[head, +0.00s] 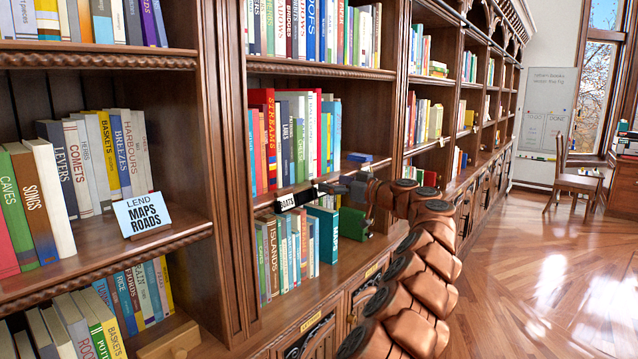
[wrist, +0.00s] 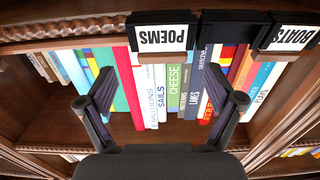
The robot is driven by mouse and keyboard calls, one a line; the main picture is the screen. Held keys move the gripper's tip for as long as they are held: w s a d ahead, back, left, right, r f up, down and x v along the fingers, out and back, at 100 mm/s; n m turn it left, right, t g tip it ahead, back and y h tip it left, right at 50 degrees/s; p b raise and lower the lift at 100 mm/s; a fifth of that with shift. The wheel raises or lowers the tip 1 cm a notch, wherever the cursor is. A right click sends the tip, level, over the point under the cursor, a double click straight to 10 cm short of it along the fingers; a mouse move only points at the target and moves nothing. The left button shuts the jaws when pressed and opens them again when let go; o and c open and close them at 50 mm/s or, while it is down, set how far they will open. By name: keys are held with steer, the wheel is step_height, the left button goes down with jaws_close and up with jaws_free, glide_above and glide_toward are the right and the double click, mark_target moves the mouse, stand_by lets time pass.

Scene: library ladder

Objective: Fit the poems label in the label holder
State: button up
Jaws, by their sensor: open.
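The poems label (wrist: 161,38) is a white card with black letters and a dark upper band. It shows upside down in the wrist view, at the shelf edge, with a brown wooden strip (wrist: 160,57) along its lower side. The boats label (wrist: 292,35) is to its right there, with a black plate (wrist: 222,27) between them. In the head view the boats label (head: 286,203) shows left of my gripper (head: 340,188), and I cannot make out the poems label. My gripper (wrist: 160,78) is open and empty, its fingertips short of the poems label. I cannot tell whether the label is seated in a holder.
Rows of upright books (wrist: 175,88) fill the shelf beyond my fingers. A maps and roads card (head: 143,213) stands on the left shelf. The wooden floor (head: 550,270) at right is open, with a chair (head: 575,185) farther back.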

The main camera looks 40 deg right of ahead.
mark_target(321, 179)
steer(key=p+x, duration=0.1)
steer(key=x, duration=0.2)
steer(key=shift+w+a+r+p, duration=0.2)
steer(key=shift+w+p, duration=0.05)
steer(key=shift+p, duration=0.15)
steer(key=shift+w+a, duration=0.1)
steer(key=shift+w, duration=0.5)
steer(key=shift+c, duration=0.3)
steer(key=c, duration=1)
steer(key=shift+c, duration=0.2)
step_height(321, 179, up, 15)
steer(key=p, duration=0.2)
steer(key=shift+p, duration=0.4)
steer(key=shift+r+p, duration=0.85)
steer(key=shift+r, duration=0.45)
steer(key=shift+w+d+h, duration=0.15)
steer(key=shift+d+h, duration=0.15)
steer(key=shift+d, duration=0.35)
steer(key=shift+d+r+m, duration=0.15)
steer(key=shift+d+m, duration=0.05)
steer(key=shift+m, duration=0.1)
